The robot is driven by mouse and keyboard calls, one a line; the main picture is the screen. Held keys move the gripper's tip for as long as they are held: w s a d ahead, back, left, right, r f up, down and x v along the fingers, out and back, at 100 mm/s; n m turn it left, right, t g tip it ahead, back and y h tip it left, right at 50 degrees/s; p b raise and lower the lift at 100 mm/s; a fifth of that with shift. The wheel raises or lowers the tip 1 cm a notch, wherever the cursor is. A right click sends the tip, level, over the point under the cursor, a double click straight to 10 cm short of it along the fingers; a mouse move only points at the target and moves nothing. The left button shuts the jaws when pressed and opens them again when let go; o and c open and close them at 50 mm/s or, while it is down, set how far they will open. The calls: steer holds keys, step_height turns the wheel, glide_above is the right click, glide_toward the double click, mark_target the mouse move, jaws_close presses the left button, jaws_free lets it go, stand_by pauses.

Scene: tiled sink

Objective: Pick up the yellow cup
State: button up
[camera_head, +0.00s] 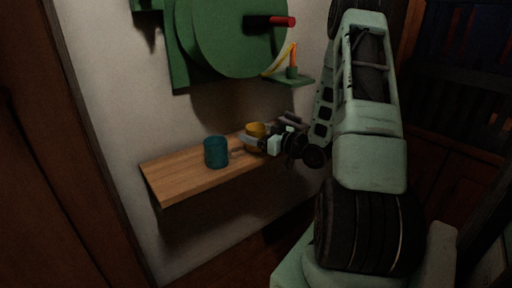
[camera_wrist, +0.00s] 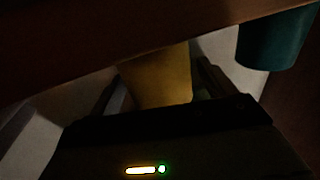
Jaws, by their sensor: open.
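The yellow cup (camera_head: 255,129) stands on a wooden wall shelf (camera_head: 185,184), partly hidden behind my gripper (camera_head: 263,143). In the wrist view, which looks upside down, the yellow cup (camera_wrist: 162,80) sits between the two fingers of my gripper (camera_wrist: 160,84). The fingers are open, one on each side of the cup. Whether either finger touches it is too dark to tell.
A teal cup (camera_head: 216,152) stands left of the yellow cup on the shelf; it also shows in the wrist view (camera_wrist: 272,40). Above are a large green round fixture (camera_head: 235,35) and a small green ledge (camera_head: 290,81). The shelf's left end is bare.

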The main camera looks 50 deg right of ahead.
steer(key=shift+w, duration=1.05)
steer(key=c, duration=1.1)
